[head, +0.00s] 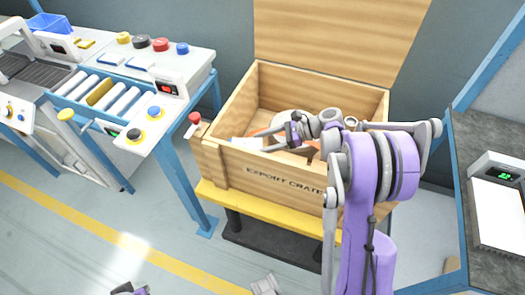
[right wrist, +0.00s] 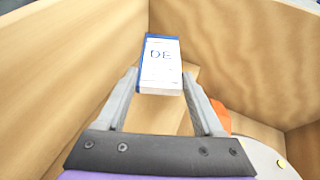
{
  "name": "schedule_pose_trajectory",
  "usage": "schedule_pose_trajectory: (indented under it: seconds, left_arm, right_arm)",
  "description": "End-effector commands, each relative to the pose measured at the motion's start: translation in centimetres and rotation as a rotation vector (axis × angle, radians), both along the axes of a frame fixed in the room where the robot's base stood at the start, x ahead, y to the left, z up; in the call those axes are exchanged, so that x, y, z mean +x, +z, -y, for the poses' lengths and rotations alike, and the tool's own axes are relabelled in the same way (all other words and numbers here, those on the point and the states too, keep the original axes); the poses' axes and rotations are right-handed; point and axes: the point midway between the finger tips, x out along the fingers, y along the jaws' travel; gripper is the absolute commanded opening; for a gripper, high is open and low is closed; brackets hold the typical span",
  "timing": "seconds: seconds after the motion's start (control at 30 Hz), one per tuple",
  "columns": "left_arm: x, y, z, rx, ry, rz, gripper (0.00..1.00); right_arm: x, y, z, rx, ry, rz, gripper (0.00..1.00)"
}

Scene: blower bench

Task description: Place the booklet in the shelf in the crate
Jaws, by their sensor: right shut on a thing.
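The booklet (right wrist: 160,65) is white with a blue edge and the letters "DE". In the right wrist view it is between the two fingertips of my right gripper (right wrist: 160,78), which is shut on its near end. The gripper is inside the open wooden crate (head: 270,178), marked "EXPORT CRATE", near its left wall. In the head view a white piece (head: 245,143) shows inside that wall, probably the booklet. Parts of my own body show at the bottom edge of the head view; I cannot tell whether my left gripper is among them.
A rounded white object (right wrist: 257,152) and an orange part (right wrist: 218,113) lie in the crate. The crate's lid (head: 335,40) stands open behind. A conveyor bench (head: 130,100) is at left; a bench with a scale (head: 498,212) is at right.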

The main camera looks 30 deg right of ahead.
Motion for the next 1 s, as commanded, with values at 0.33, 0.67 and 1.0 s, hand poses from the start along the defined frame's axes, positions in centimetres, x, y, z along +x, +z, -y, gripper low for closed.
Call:
schedule_pose_trajectory:
  seconds: [0.33,0.67,1.0]
  left_arm:
    - [0.0,-1.0,0.0,0.0,0.0,-0.003,0.0]
    - [0.0,-1.3,0.0,0.0,0.0,-0.004,0.0]
    - [0.0,-1.1,0.0,0.0,0.0,-0.004,0.0]
  right_arm:
    - [0.0,-4.3,0.0,0.0,0.0,0.0,0.12]
    - [0.0,-4.6,0.0,0.0,0.0,0.0,0.12]
    - [0.0,-4.4,0.0,0.0,0.0,0.0,0.99]
